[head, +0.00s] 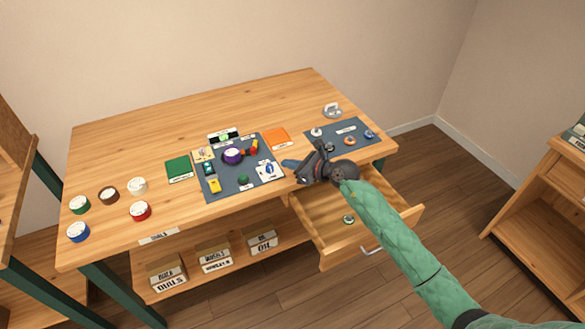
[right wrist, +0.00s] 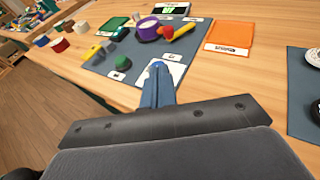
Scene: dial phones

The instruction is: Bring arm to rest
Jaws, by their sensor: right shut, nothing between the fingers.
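My right arm in its green quilted sleeve reaches in from the lower right of the head view. My right gripper (head: 289,163) is over the front part of the wooden table (head: 170,125), right of the dark mat (head: 222,186) with the phone parts. Its blue fingers (right wrist: 158,88) show in the right wrist view, shut together with nothing between them. The fingertips point toward a white card (right wrist: 171,73) on the mat, which also shows in the head view (head: 277,176). My left gripper is not in view.
A second mat (head: 353,127) with small round parts is at the right. Several coloured dials, such as the red one (head: 140,211), stand at the left. Labelled bins (head: 215,257) fill the lower shelf.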

